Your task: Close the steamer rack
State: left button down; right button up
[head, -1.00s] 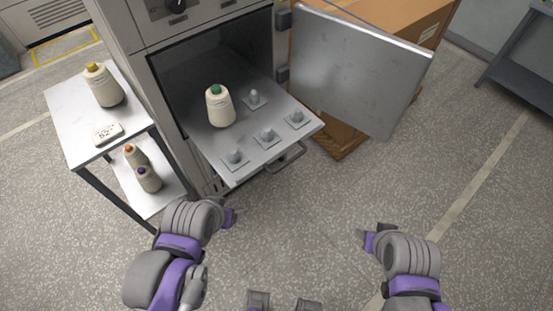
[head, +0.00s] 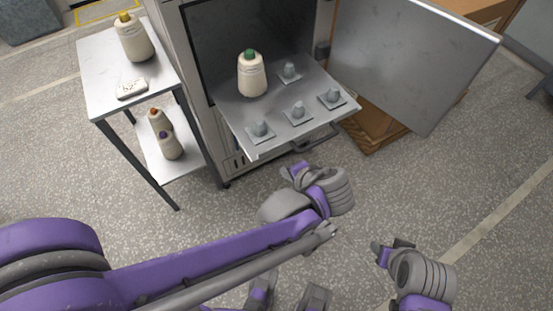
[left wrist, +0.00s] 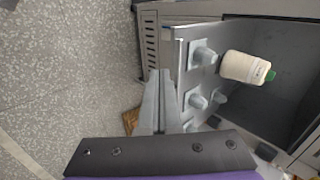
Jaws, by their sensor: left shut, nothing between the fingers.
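The steamer rack (head: 232,121) is a metal shelf pulled out of the steamer's open chamber. It carries a cream bobbin with a green top (head: 252,75) and several empty pegs on square bases. Its bar handle (head: 316,143) is on the front edge. My left gripper (head: 293,171) is shut and empty, just in front of and below the handle, apparently apart from it. In the left wrist view its fingers (left wrist: 160,88) point at the rack's front edge and hide the handle. My right gripper (head: 392,247) is farther right over bare floor; its finger gap is unclear.
The steamer door (head: 410,62) stands open to the right, beside a cardboard box (head: 482,12). A side table (head: 100,98) at left holds a yellow-topped bobbin (head: 134,38) and a label tag (head: 132,89); two bobbins stand on its lower shelf. Floor in front is clear.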

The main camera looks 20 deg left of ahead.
aim_at(224, 83)
pick_arm(q)
jog(key=shift+m+t+y, duration=0.3)
jog(key=shift+t+y, duration=0.1)
jog(key=shift+y, duration=0.1)
jog(key=w+x, duration=0.1)
jog(key=x, duration=0.3)
jog(key=b+x, duration=0.1)
jog(key=x, duration=0.3)
jog(key=w+d+r+b+x, duration=0.1)
jog(key=x, duration=0.3)
jog(key=shift+w, duration=0.3)
jog(key=shift+w+a, duration=0.25)
jog(key=shift+a, duration=0.05)
jog(key=w+a, duration=0.8)
jog(key=a, duration=0.2)
jog(key=w+a, duration=0.9)
jog(key=a, duration=0.1)
jog(key=w+a, duration=0.8)
jog(key=a, duration=0.2)
jog(key=shift+w+a+b, duration=0.1)
jog(key=shift+w+b, duration=0.25)
jog(key=shift+b, duration=0.05)
jog(key=shift+w+a+r, duration=0.1)
jog(key=shift+w+a, duration=0.05)
